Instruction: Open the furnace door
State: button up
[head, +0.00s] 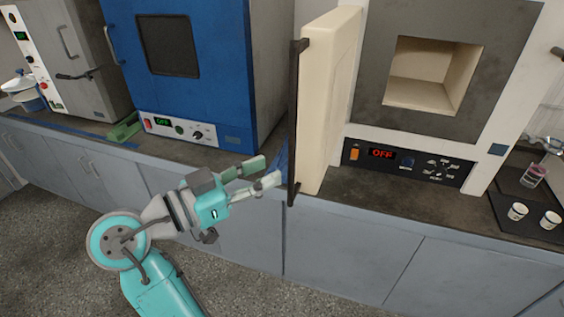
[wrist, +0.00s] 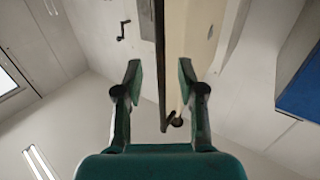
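The furnace (head: 500,75) is the white and grey unit at the right in the head view, its square pale chamber (head: 430,77) in plain sight. Its thick cream door (head: 328,105) stands swung wide open, out toward the front and left. A long dark handle (head: 293,125) runs upright along the door's outer face. My gripper (head: 268,172) is open and empty, just left of the handle's lower part. In the wrist view, the handle (wrist: 160,65) lies in line with the gap between my fingers (wrist: 160,82); I see no contact.
A blue oven (head: 185,70) stands left of the door, and a grey unit (head: 75,60) farther left. A dark tray (head: 510,215) with small cups is right of the furnace. The floor before the grey cabinets (head: 340,250) is clear.

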jog(key=v, duration=0.5)
dwell(0.4)
